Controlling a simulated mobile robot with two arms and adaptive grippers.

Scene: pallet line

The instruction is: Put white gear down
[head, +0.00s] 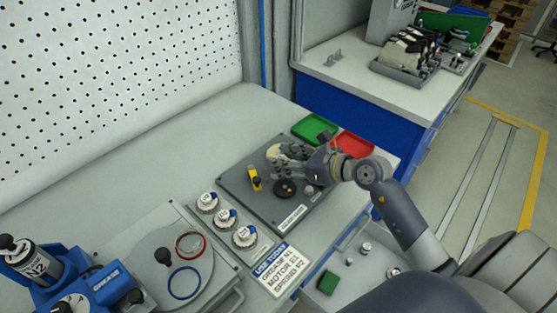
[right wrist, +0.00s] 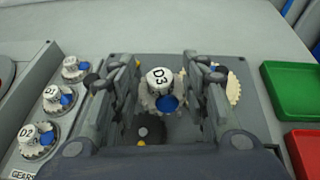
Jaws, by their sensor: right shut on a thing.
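My right gripper (head: 290,157) is over the dark grey plate (head: 233,182) on the bench. In the right wrist view its fingers stand on both sides of a white gear (right wrist: 165,103) with a white knob marked D3 and a blue spot. The gripper is shut on this gear. In the head view the fingers largely hide it. Whether the gear touches the plate cannot be told. A cream gear (right wrist: 233,88) lies on the plate beside the right finger. A black gear (head: 285,188) and a yellow part (head: 255,178) are also on the plate. My left gripper is not in view.
Three white gears with knobs (head: 226,219) stand in a row left of the plate. A green tray (head: 314,128) and a red tray (head: 353,146) lie beyond it. A blue grease unit (head: 85,293) and a round disc (head: 160,275) are at the lower left.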

